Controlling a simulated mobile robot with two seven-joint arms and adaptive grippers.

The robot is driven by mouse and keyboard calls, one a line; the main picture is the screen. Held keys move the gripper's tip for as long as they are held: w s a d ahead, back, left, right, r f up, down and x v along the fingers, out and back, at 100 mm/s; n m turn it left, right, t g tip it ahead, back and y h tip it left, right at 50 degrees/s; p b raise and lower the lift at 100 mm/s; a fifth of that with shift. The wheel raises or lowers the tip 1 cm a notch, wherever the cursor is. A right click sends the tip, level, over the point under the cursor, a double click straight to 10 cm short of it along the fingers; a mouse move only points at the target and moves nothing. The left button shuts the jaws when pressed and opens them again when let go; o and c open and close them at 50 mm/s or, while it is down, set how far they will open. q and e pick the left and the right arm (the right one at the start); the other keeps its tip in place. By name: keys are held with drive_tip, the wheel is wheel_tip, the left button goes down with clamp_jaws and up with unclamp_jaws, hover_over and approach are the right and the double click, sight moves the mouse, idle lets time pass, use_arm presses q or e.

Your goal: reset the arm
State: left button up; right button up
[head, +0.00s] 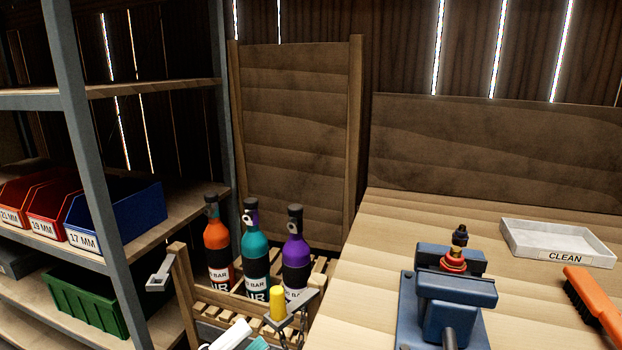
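A white and teal piece (231,335) pokes in at the bottom edge, in front of the wooden crate. It may be part of my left gripper, but it is cut off by the frame, so its fingers and any grip do not show clearly. My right gripper is not in view. No other part of an arm of mine can be clearly made out.
An orange bottle (217,246), teal bottle (256,250) and purple bottle (295,252) stand in a wooden crate (180,295). A yellow cylinder (278,303) sits in a grey bracket. The workbench (375,235) holds a blue vise (458,292), a CLEAN tray (562,256) and an orange brush (590,300). Shelves with bins (115,215) stand left.

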use_arm(q)
drive_tip(key=s+a+f+n+t+y, duration=0.1)
drive_tip(key=a+f+n+y, duration=0.2)
drive_tip(key=f+n+y, duration=0.45)
drive_tip(key=s+a+f+n+t+y, duration=0.1)
drive_tip(key=s+a+f+n+y, duration=0.2)
drive_tip(key=f+n, duration=0.7)
drive_tip(key=s+a+f+n+g+y, duration=0.25)
drive_tip(key=s+f, duration=0.25)
drive_tip(key=f, duration=0.3)
drive_tip(key=s+a+f+n+g+y, duration=0.1)
drive_tip(key=s+f+n+g+y, duration=0.15)
drive_tip(key=s+f, duration=0.35)
drive_tip(key=s+r+n+p, duration=0.1)
drive_tip(key=p, duration=0.5)
drive_tip(key=s+a+r+n+p, duration=0.1)
drive_tip(key=p, duration=0.6)
drive_tip(key=shift+s+r, duration=0.25)
drive_tip(key=shift+r, duration=0.15)
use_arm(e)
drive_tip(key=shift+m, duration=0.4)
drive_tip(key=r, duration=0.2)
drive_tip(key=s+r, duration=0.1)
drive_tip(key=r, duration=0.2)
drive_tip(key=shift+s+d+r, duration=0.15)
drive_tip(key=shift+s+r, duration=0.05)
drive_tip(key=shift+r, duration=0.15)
